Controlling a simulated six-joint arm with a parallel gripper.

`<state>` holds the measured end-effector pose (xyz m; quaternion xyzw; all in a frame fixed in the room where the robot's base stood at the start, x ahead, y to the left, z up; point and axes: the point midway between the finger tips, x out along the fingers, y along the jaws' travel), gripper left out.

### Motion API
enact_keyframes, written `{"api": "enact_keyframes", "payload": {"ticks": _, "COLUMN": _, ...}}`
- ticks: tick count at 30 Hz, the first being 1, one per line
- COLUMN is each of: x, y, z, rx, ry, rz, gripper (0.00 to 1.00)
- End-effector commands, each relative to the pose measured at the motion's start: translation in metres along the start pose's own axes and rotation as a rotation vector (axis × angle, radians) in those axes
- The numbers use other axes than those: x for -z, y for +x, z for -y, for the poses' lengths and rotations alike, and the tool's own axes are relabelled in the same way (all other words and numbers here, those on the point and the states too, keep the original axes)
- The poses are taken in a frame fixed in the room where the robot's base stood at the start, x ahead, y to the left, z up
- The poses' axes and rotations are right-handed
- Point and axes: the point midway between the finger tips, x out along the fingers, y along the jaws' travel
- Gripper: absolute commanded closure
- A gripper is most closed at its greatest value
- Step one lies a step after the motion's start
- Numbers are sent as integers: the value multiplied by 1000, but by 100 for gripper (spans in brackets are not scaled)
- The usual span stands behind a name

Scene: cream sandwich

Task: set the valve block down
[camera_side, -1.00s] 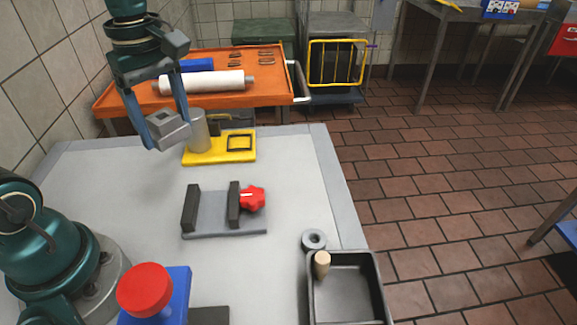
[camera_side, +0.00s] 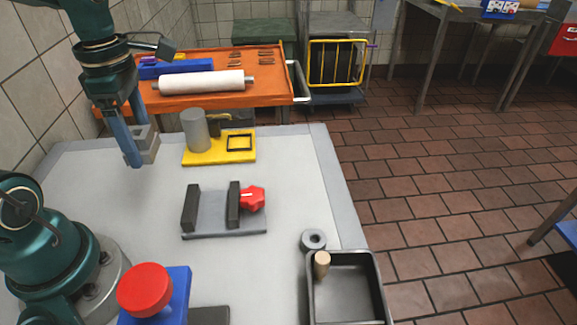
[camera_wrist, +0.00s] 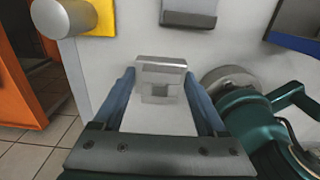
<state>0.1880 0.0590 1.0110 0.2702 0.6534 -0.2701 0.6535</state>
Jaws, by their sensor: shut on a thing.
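The valve block (camera_side: 145,143) is a grey metal block. My gripper (camera_side: 138,150) is shut on it and holds it over the far left part of the grey table (camera_side: 300,190). In the wrist view the block (camera_wrist: 160,72) sits between the two blue fingers of my gripper (camera_wrist: 160,88), with a dark square recess in the face toward the camera. I cannot tell how large the gap is between the block and the table.
A yellow plate (camera_side: 205,158) with a grey cylinder (camera_side: 194,130) stands right of the block. A vise-like fixture with a red knob (camera_side: 252,199) is nearer. A dark tray (camera_side: 347,290), a grey ring (camera_side: 313,240) and a red button (camera_side: 144,290) are at the front.

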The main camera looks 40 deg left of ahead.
Motion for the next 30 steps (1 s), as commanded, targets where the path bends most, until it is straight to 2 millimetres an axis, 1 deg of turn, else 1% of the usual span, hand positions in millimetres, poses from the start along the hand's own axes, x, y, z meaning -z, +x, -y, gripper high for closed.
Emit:
{"api": "enact_keyframes", "payload": {"ticks": 1, "x": -8, "y": 5, "z": 5, "rx": 4, "ry": 10, "rz": -1, "gripper": 96}}
{"api": "enact_keyframes", "payload": {"ticks": 12, "x": -68, "y": 45, "z": 33, "rx": 5, "ry": 13, "rz": -3, "gripper": 96}}
{"api": "enact_keyframes", "payload": {"ticks": 16, "x": -86, "y": 57, "z": 40, "rx": 3, "ry": 9, "rz": -3, "gripper": 96}}
{"api": "enact_keyframes", "payload": {"ticks": 19, "x": -94, "y": 62, "z": 44, "rx": 2, "ry": 5, "rz": -1, "gripper": 96}}
{"api": "enact_keyframes", "payload": {"ticks": 23, "x": -97, "y": 69, "z": 45, "rx": 3, "ry": 2, "rz": -2, "gripper": 96}}
{"api": "enact_keyframes", "payload": {"ticks": 27, "x": -96, "y": 88, "z": 46, "rx": 6, "ry": 0, "rz": -5, "gripper": 96}}
{"api": "enact_keyframes", "payload": {"ticks": 30, "x": -96, "y": 97, "z": 45, "rx": 3, "ry": 1, "rz": -2, "gripper": 96}}
